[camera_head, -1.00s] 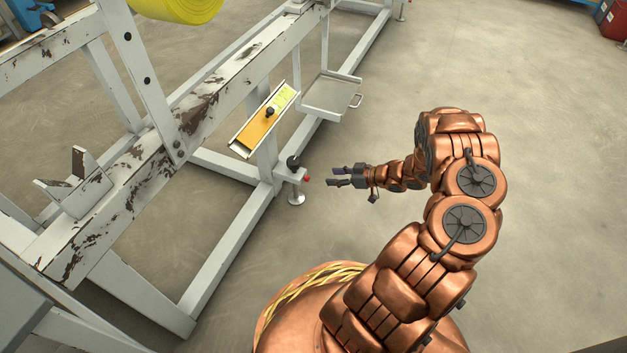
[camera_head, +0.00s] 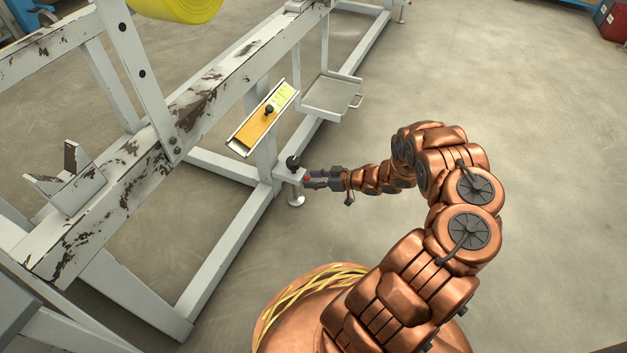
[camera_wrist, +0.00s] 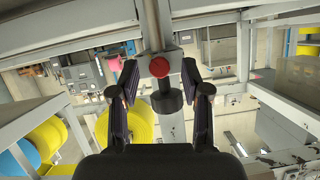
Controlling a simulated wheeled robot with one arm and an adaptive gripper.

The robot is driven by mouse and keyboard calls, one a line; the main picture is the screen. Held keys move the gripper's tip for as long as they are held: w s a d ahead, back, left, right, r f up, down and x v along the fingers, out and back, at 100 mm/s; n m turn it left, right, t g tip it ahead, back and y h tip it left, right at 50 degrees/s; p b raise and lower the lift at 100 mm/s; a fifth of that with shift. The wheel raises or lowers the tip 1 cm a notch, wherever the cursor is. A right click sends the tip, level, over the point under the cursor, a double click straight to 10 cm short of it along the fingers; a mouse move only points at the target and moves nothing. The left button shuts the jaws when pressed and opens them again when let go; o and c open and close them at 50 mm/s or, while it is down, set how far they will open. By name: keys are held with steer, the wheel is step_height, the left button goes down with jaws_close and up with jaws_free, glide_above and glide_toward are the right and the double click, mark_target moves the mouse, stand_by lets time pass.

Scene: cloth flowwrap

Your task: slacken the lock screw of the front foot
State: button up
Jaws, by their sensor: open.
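The lock screw of the front foot has a red head (camera_wrist: 159,67), seen between my open fingers in the wrist view. In the head view the red head (camera_head: 307,178) shows at the side of the foot bracket, at my fingertips. My gripper (camera_head: 309,180) is open and level, its fingers on either side of the screw; I cannot tell whether they touch it. The wrist view shows the gripper (camera_wrist: 158,98) with nothing clamped. A black round knob (camera_head: 293,162) tops the foot. The foot's round pad (camera_head: 296,201) stands on the floor below.
The white frame (camera_head: 225,272) with chipped paint runs along the left. An orange and yellow panel (camera_head: 262,120) and a grey tray with a handle (camera_head: 331,95) hang above and behind the foot. The floor to the right is clear.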

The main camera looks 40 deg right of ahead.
jaws_close()
stand_by(0.4)
